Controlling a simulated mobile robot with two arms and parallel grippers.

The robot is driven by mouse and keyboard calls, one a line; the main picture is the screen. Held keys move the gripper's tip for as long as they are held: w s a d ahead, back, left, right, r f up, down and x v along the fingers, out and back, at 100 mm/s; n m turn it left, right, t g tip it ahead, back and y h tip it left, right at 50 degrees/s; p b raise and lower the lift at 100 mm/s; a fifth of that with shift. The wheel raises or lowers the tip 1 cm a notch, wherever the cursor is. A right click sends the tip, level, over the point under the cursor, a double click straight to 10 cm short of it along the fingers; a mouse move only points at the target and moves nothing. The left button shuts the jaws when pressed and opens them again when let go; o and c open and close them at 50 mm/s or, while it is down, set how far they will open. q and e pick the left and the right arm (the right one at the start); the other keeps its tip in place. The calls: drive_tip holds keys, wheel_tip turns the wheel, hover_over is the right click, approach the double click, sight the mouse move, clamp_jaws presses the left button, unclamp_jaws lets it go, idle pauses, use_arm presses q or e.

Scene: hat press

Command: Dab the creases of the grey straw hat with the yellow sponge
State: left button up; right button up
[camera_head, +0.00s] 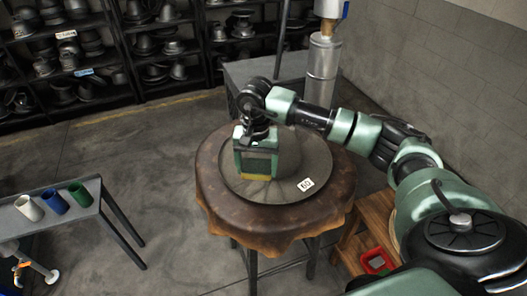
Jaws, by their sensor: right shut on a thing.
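The grey straw hat (316,163) lies brim-flat on a round, brown, leather-covered table (222,205). A small white label with a number is on its brim at the right. My right gripper (257,171) is over the left part of the hat, pointing down, and is shut on the yellow sponge (257,178). Only a thin yellow edge of the sponge shows below the gripper. The sponge is at the hat's surface, but I cannot tell whether it touches. The gripper hides part of the crown and its creases. My left gripper is not in view.
A side table (62,215) at the left holds a white cup (29,208), a blue cup (54,201) and a green cup (79,194). A red tray (376,261) sits on a wooden stool at the right. Shelves of hat forms line the back.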

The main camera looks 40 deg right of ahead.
drive_tip(key=shift+w+d+f+m, duration=0.3)
drive_tip(key=shift+w+d+m, duration=0.1)
drive_tip(key=shift+w+d, duration=0.2)
drive_tip(key=shift+f, duration=0.2)
drive_tip(key=shift+s+d+f+b, duration=0.1)
drive_tip(key=shift+s+f+b, duration=0.1)
drive_tip(key=shift+f+b, duration=0.3)
drive_tip(key=b, duration=0.2)
hover_over(259, 191)
wheel_tip(259, 191, down, 5)
drive_tip(key=shift+r, duration=0.1)
drive_tip(key=shift+f+b, duration=0.3)
drive_tip(key=shift+f, duration=0.3)
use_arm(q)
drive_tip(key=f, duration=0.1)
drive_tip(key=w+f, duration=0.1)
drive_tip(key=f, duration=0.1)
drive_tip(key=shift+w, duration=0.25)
use_arm(e)
drive_tip(key=shift+f, duration=0.1)
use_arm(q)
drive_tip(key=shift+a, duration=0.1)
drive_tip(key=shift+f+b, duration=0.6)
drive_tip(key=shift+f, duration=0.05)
use_arm(e)
drive_tip(key=shift+f, duration=0.6)
use_arm(q)
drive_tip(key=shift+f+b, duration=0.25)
drive_tip(key=shift+b, duration=0.05)
